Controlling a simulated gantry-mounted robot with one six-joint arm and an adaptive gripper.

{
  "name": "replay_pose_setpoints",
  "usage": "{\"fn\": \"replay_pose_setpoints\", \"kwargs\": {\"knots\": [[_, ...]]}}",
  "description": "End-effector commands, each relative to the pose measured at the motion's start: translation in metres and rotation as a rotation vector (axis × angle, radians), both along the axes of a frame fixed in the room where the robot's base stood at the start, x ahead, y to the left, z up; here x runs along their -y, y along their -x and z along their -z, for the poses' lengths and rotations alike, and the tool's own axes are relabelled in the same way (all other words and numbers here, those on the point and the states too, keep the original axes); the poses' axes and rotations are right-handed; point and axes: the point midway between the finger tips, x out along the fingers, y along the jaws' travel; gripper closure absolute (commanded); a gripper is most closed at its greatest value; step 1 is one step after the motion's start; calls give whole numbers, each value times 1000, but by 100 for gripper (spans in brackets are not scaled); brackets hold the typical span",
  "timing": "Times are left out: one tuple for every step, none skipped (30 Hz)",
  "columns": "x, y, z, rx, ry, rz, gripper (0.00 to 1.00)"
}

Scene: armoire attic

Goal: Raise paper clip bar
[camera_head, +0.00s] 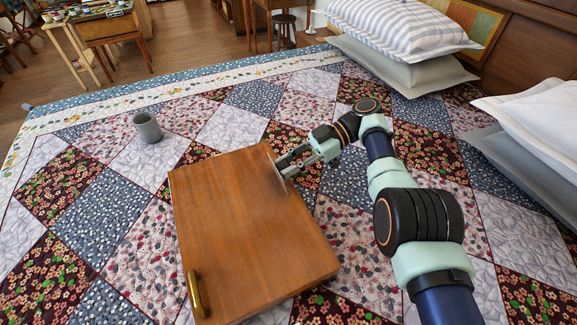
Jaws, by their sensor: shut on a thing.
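A brown wooden case or board (235,230) lies on the patchwork quilt, with a brass handle (195,292) at its lower left. A thin grey metal bar (278,174), which looks like the paper clip bar, stands at the board's upper right edge. My gripper (286,164) reaches in from the right and is shut on this bar. The fingers partly cover the bar, so its exact tilt and the grip are hard to make out.
A small grey cup (147,127) stands on the quilt (100,215) left of the board. Striped and grey pillows (405,30) lie at the upper right, with a white pillow (535,120) at the right edge. The quilt left of the board is mostly clear.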

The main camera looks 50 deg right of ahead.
Motion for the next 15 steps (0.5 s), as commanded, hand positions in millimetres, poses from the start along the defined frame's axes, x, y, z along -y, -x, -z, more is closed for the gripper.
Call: {"fn": "replay_pose_setpoints", "kwargs": {"knots": [[0, 0, 0, 0, -1, -1, 100], [0, 0, 0, 0, 0, -1, 100], [0, 0, 0, 0, 0, -1, 100], [0, 0, 0, 0, 0, -1, 100], [0, 0, 0, 0, 0, -1, 100], [0, 0, 0, 0, 0, -1, 74], [0, 0, 0, -1, 0, -2, 69], [0, 0, 0, -1, 0, -2, 64], [0, 0, 0, 0, 0, -1, 57], [0, 0, 0, 0, 0, -1, 52], [0, 0, 0, 0, 0, -1, 50], [0, 0, 0, 0, 0, -1, 50], [0, 0, 0, 0, 0, -1, 50], [0, 0, 0, 0, 0, -1, 50], [0, 0, 0, -1, 1, -1, 50]]}}
